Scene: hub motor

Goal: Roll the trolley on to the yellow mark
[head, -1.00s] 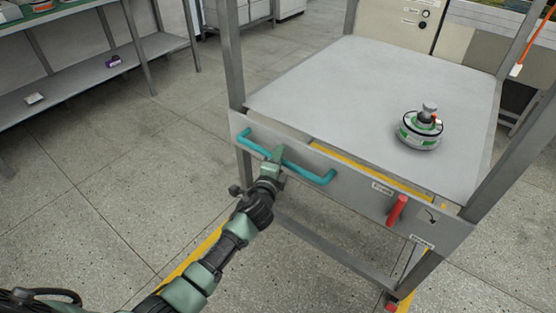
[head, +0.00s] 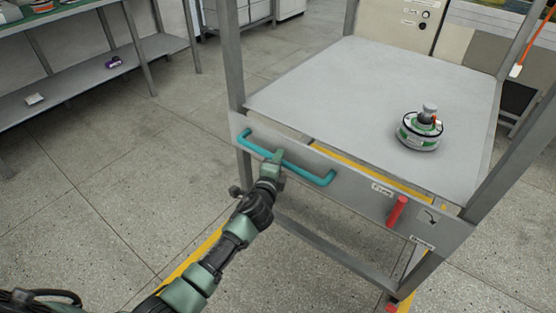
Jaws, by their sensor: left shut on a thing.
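The trolley (head: 350,82) is a grey metal frame with a flat top shelf, standing right of centre. Its front panel carries a teal bar handle (head: 318,177) and a red lever (head: 397,211). My left gripper (head: 273,165) is shut on the teal handle near its middle. A yellow mark (head: 205,255) shows on the floor as a stripe, partly hidden by my left arm. More yellow (head: 370,177) shows behind the front panel. My right gripper is not in view. Most of the floor under the trolley is hidden.
A hub motor (head: 419,129) with a green band stands on the trolley shelf. A shelf rack (head: 100,75) with small items stands at the left. Cabinets (head: 395,25) stand behind the trolley. The floor left of the trolley is clear.

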